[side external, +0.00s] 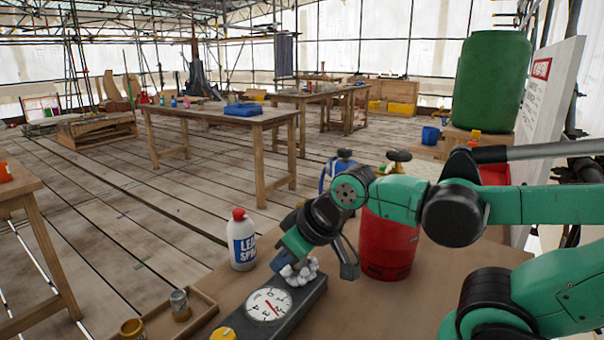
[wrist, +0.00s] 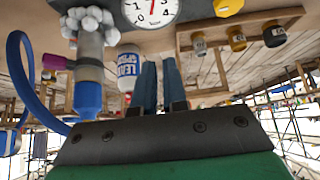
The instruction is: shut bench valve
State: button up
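A dark block with a round dial gauge (side external: 269,304) lies on the near bench. A yellow knob (side external: 223,334) sits at its near end; the knob also shows in the wrist view (wrist: 228,6). White bubbly foam (side external: 304,271) covers the far end. A magenta knob (wrist: 54,62) is beside the fitting. My gripper (side external: 279,262) is by the foam, apart from the yellow knob. Its blue fingers (wrist: 160,75) are close together, with nothing seen between them.
A white leak spray bottle (side external: 242,243) stands just left of my gripper. A red cylinder (side external: 388,245) stands to the right. A wooden tray (side external: 203,302) with small jars is at the near left. Open plank floor lies beyond the bench.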

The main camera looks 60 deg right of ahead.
jog(key=o, duration=0.3)
jog(key=shift+r, duration=0.25)
jog(key=o, duration=0.8)
notch_tip(320, 180, up, 3)
jog(key=shift+o, duration=0.3)
notch_tip(320, 180, up, 10)
jog(key=n+g+h, duration=1.2)
jog(key=n+h, duration=0.3)
jog(key=h, duration=0.2)
send_near(393, 160)
jog(key=s+d+r, duration=0.2)
jog(key=d+r, duration=0.2)
jog(key=d, duration=0.4)
notch_tip(393, 160, down, 4)
jog(key=shift+d+r, duration=0.15)
jog(key=shift+s, duration=0.1)
jog(key=shift+s+d+f, duration=0.1)
jog(key=shift+d+f, duration=0.15)
jog(key=shift+d, duration=0.05)
jog(key=shift+x, duration=2.55)
jog(key=shift+r, duration=0.1)
